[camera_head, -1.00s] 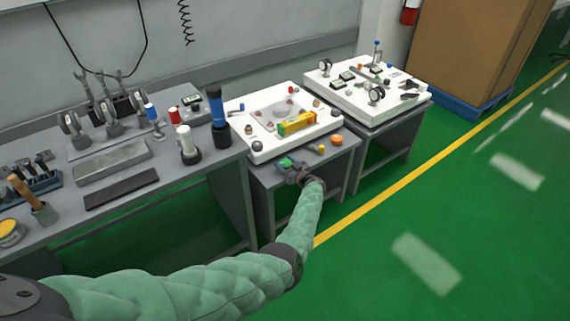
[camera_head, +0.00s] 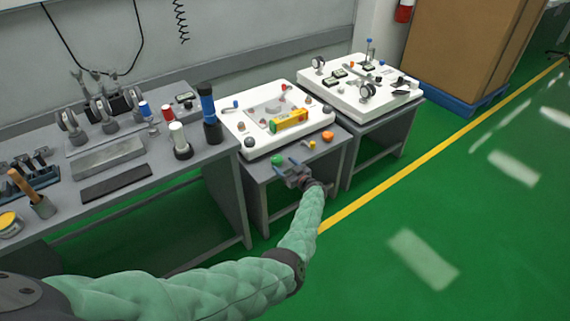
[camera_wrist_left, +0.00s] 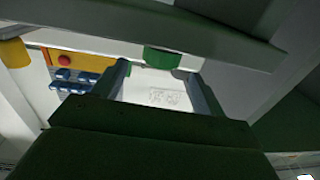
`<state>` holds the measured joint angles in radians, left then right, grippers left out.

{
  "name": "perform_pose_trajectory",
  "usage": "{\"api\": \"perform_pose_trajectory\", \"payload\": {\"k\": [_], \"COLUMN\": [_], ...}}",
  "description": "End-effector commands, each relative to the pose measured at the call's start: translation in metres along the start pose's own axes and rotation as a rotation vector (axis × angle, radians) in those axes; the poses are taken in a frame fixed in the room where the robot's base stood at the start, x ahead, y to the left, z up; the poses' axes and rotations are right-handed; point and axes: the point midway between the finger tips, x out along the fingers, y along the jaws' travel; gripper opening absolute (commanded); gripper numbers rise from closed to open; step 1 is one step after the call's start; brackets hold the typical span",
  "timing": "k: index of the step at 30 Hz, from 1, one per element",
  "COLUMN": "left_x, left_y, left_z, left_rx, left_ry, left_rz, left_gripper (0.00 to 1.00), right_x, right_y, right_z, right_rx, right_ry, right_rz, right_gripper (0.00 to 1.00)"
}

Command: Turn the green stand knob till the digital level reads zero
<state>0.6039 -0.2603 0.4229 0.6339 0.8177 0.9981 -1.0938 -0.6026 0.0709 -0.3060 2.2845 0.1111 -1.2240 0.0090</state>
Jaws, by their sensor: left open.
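The green knob (camera_head: 277,160) sits at the front of the low grey table, below the white stand plate (camera_head: 262,147). In the left wrist view the green knob (camera_wrist_left: 163,58) appears just beyond and between my two fingertips. My left gripper (camera_head: 285,169) is open and empty, close in front of the knob; I cannot tell whether it touches. Its fingers (camera_wrist_left: 158,74) are spread in the wrist view. A yellow and green box (camera_head: 289,121), possibly the digital level, lies on the plate. Its reading is too small to see. My right gripper is not in view.
A yellow knob (camera_head: 311,145) and an orange knob (camera_head: 328,136) sit right of the green one. A dark ball (camera_head: 250,142) is at the plate's near corner. A second white plate (camera_head: 372,104) stands at right, a tool bench (camera_head: 215,162) at left. The floor in front is clear.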

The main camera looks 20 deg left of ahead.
Motion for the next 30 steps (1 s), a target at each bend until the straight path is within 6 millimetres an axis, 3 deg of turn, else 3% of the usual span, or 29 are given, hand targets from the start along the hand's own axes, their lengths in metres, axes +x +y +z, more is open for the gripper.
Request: {"api": "perform_pose_trajectory", "payload": {"k": [7, 23, 30], "left_x": [-0.004, -0.003, 0.016], "left_y": [-0.003, -0.003, -0.023], "left_z": [0.0, 0.001, 0.004], "left_rx": [0.0, 0.0, -0.024], "left_ry": [-0.001, 0.001, 0.032], "left_rz": [-0.001, 0.001, 0.127], "left_gripper": [0.72, 0.72, 0.72], "right_x": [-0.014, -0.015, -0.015], "right_y": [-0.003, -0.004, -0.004], "right_z": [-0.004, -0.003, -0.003], "right_rx": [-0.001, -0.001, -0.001], "right_ry": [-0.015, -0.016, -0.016], "right_rz": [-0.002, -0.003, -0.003], "right_gripper": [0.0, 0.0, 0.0]}}
